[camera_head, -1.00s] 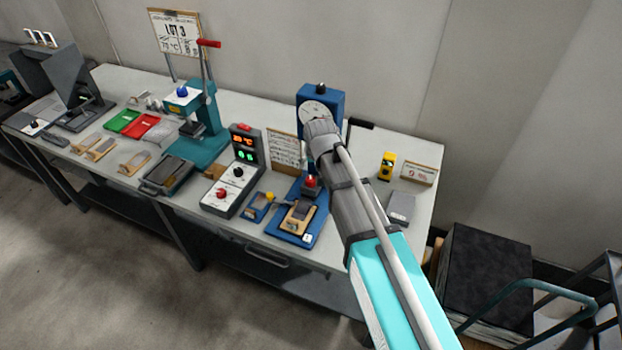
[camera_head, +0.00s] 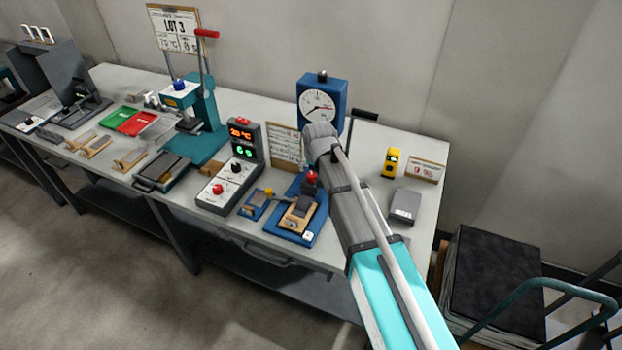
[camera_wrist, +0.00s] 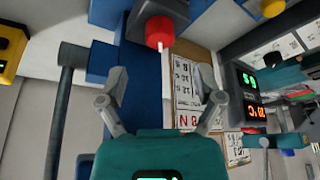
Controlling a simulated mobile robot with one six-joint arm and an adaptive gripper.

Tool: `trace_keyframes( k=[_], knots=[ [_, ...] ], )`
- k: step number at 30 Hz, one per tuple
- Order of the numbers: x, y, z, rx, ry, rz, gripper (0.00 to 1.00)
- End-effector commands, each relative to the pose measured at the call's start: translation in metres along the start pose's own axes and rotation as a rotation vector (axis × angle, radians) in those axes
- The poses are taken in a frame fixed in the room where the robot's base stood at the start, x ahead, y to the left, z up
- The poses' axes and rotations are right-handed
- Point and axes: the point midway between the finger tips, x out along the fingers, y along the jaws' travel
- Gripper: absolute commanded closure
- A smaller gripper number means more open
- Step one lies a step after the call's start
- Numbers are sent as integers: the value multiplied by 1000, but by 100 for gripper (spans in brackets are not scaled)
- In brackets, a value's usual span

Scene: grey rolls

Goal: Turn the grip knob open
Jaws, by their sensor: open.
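The blue tester (camera_head: 336,93) with a white round dial stands at the back of the bench. A small red knob (camera_head: 311,176) sits low on it, above a blue base plate (camera_head: 316,222), left of my arm. In the wrist view the red knob (camera_wrist: 159,32), with a white mark, is at the top centre, ahead of my fingertips. My gripper (camera_wrist: 161,86) is open, its two fingers spread with nothing between them, apart from the knob. In the head view my wrist hides the gripper's fingers.
A black-handled crank (camera_head: 365,115) sticks out right of the tester. A control box (camera_head: 230,182) with lit displays stands to the left. A yellow device (camera_head: 390,162) and a grey block (camera_head: 405,205) are to the right. A teal press (camera_head: 205,110) stands farther left.

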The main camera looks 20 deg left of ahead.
Motion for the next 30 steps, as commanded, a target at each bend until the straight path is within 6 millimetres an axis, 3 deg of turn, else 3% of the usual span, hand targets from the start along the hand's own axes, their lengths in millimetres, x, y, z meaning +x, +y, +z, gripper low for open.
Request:
trace_keyframes(
  k=[18, 30],
  knots=[
    [54, 1, 1, 1, 0, 0, 15],
    [62, 2, 0, 2, 0, 1, 15]
  ],
)
